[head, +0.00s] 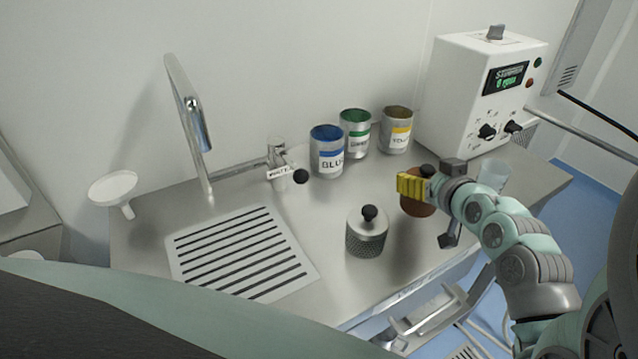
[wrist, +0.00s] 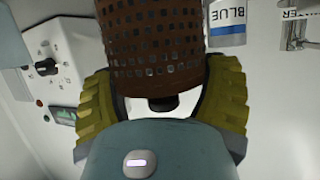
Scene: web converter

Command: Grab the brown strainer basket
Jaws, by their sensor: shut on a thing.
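The brown strainer basket (head: 417,208) is at the right part of the steel counter, partly hidden behind my gripper in the head view. In the wrist view the basket (wrist: 155,45) shows its rows of holes and a black knob. My gripper (head: 414,187) has yellow ribbed fingers. In the wrist view my gripper (wrist: 160,95) has one finger on each side of the basket's knob end, shut on it. I cannot tell whether the basket touches the counter.
A grey strainer basket (head: 366,240) with a black knob stands to the left. Blue (head: 327,155), green (head: 355,135) and yellow (head: 397,132) cans stand behind. A white control box (head: 470,100) is at the back right. A clear cup (head: 494,173) is beside my arm.

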